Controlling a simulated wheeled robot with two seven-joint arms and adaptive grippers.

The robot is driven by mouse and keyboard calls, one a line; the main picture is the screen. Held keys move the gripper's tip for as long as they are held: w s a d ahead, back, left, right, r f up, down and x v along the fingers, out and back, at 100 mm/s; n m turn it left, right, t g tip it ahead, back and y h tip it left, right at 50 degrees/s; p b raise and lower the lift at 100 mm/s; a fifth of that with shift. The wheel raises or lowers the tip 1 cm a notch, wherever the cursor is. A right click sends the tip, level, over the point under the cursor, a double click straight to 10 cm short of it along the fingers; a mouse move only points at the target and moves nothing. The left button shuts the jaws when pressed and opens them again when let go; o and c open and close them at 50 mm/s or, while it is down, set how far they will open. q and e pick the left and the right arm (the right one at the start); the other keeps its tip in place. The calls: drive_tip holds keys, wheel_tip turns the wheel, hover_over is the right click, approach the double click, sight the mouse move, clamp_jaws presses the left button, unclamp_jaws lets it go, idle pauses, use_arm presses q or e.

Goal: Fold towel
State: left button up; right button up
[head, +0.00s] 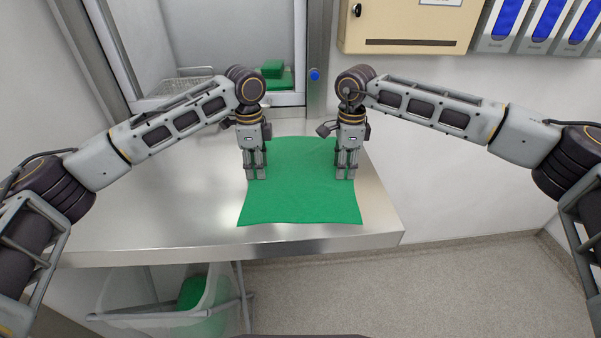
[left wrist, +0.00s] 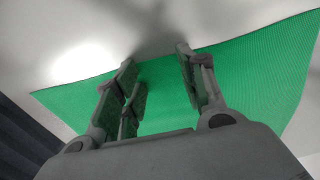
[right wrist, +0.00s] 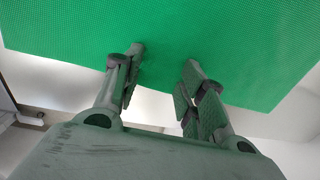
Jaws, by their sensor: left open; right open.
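A green towel (head: 300,200) lies spread flat on the steel counter, its near edge close to the counter's front edge. My left gripper (head: 256,178) points down at the towel's left side, about midway along it. In the left wrist view its fingers (left wrist: 162,90) are apart, with towel and bare counter beyond them. My right gripper (head: 345,177) points down at the towel's right side. In the right wrist view its fingers (right wrist: 163,75) are apart over the towel's edge. Nothing shows held in either gripper. I cannot tell whether the fingertips touch the towel.
The steel counter (head: 180,215) is clear to the left of the towel. A passthrough opening behind holds folded green towels (head: 278,78) and a wire rack (head: 185,85). A clear bin with green cloth (head: 192,291) stands below. A wall cabinet (head: 410,25) hangs at back right.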

use_arm(q)
drive_tip(key=shift+f, duration=0.1)
use_arm(e)
drive_tip(key=shift+f, duration=0.1)
use_arm(q)
drive_tip(key=shift+c, duration=0.5)
use_arm(e)
drive_tip(key=shift+c, duration=0.5)
use_arm(q)
drive_tip(key=c, duration=0.3)
use_arm(e)
drive_tip(key=c, duration=0.3)
use_arm(q)
drive_tip(key=shift+f, duration=0.1)
clamp_jaws()
use_arm(e)
drive_tip(key=shift+f, duration=0.1)
clamp_jaws()
drive_tip(key=shift+s, duration=0.1)
